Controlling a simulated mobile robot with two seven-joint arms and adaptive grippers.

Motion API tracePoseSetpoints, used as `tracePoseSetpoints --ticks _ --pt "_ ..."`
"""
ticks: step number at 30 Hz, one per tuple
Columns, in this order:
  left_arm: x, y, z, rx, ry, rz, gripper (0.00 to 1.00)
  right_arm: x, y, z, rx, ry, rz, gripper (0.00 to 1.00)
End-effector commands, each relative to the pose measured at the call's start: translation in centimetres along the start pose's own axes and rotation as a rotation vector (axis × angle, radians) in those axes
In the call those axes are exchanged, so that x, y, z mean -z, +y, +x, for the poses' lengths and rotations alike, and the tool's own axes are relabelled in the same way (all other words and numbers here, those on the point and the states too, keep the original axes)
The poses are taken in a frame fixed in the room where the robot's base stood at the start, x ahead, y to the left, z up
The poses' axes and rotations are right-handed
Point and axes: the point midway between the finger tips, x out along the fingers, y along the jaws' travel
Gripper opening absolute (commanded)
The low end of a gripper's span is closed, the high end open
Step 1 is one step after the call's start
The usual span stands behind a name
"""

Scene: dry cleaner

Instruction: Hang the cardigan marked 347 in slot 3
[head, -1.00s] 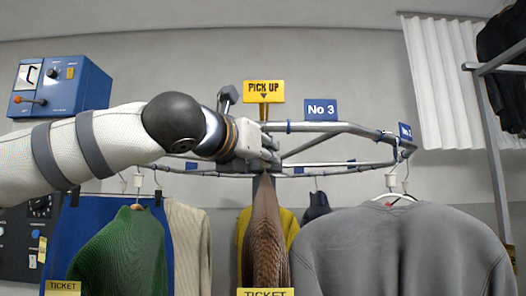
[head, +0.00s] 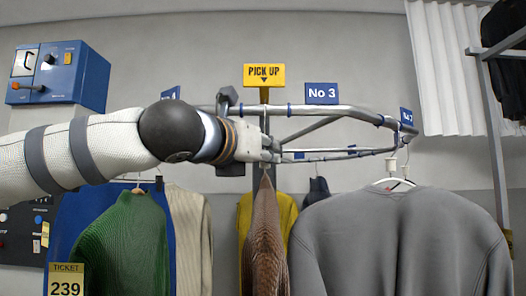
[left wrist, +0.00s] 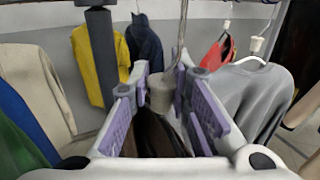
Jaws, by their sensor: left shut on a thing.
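A brown knit cardigan (head: 268,235) hangs edge-on below my left gripper (head: 272,152) in the head view. The gripper is shut on the cardigan's hanger. In the left wrist view the hanger's pale neck block (left wrist: 161,92) sits between the purple-padded fingers, its metal hook (left wrist: 183,30) rising out of the picture. The dark cardigan (left wrist: 150,132) shows below. No number on it is readable. The blue "No 3" sign (head: 321,93) stands on the rail (head: 325,110), right of and above the gripper. Whether the hook touches the rail cannot be told. My right gripper is out of view.
A grey sweatshirt (head: 395,240) hangs close on the right. A green sweater (head: 125,235) with ticket 239 (head: 66,282) hangs on the left. A yellow garment (head: 287,212) hangs behind the cardigan. The yellow "PICK UP" sign (head: 264,75) stands above the rail.

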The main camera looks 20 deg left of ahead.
Motion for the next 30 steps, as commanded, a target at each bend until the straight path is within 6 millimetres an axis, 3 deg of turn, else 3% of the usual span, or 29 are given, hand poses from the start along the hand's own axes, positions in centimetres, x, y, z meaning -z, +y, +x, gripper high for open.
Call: tracePoseSetpoints --ticks 14,15,18,26,30 --pt "0.1 0.0 -0.1 0.001 -0.004 0.000 0.00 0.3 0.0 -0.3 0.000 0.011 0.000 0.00" --pt "0.2 0.0 -0.1 0.001 -0.004 0.000 0.22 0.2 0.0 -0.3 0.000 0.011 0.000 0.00" --pt "0.2 0.0 -0.1 0.000 -0.003 0.000 0.41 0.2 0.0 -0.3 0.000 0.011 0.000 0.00" --pt "0.4 0.0 0.0 0.000 0.001 0.000 0.41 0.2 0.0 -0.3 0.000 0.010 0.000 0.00" --pt "0.2 0.0 -1.6 0.001 -0.002 0.001 0.41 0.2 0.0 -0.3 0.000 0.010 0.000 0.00"
